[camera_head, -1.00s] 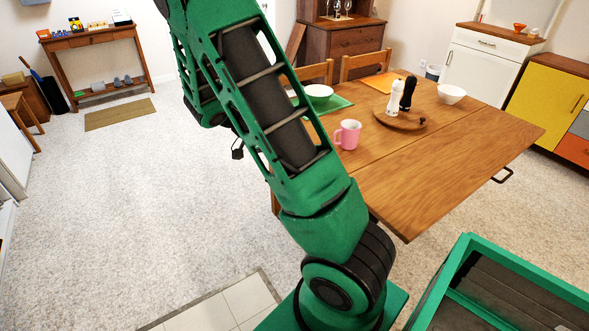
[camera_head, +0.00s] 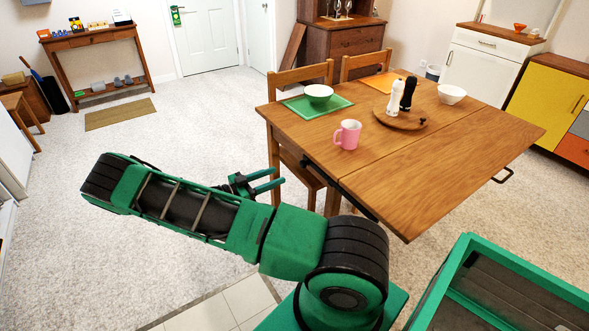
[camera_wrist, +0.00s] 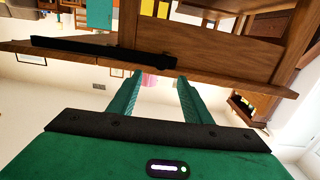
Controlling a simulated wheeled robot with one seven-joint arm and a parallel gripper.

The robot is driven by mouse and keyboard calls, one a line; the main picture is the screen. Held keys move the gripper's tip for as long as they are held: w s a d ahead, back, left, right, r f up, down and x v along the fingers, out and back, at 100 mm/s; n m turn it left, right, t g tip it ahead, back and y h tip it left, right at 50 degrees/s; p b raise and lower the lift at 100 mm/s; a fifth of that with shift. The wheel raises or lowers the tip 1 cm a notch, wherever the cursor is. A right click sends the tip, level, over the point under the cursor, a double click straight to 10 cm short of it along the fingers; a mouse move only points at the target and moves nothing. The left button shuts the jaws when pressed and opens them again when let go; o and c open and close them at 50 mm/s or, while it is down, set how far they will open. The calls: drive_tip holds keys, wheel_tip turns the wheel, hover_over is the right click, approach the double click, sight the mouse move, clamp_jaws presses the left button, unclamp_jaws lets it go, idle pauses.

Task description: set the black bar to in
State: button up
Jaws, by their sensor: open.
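A long black bar (camera_head: 354,192) runs along the underside of the wooden table's near left edge in the head view. In the wrist view the black bar (camera_wrist: 100,50) lies along the table edge, beyond my fingers. My gripper (camera_head: 281,176) is low at the left of the table, pointing right, with its two green fingers apart. The wrist view shows my gripper (camera_wrist: 159,77) open and empty, apart from the bar.
On the table (camera_head: 440,185) are a pink mug (camera_head: 347,134), a bowl (camera_head: 319,93) on a green mat, and a round board (camera_head: 400,120) with two mills. A chair (camera_head: 300,80) stands at its left side. The floor (camera_head: 190,150) at left is clear.

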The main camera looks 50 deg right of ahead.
sight(301, 165)
drive_tip(key=shift+t, duration=0.3)
drive_tip(key=x, duration=1)
drive_tip(key=shift+d, duration=0.35)
clamp_jaws()
drive_tip(key=shift+w, duration=0.15)
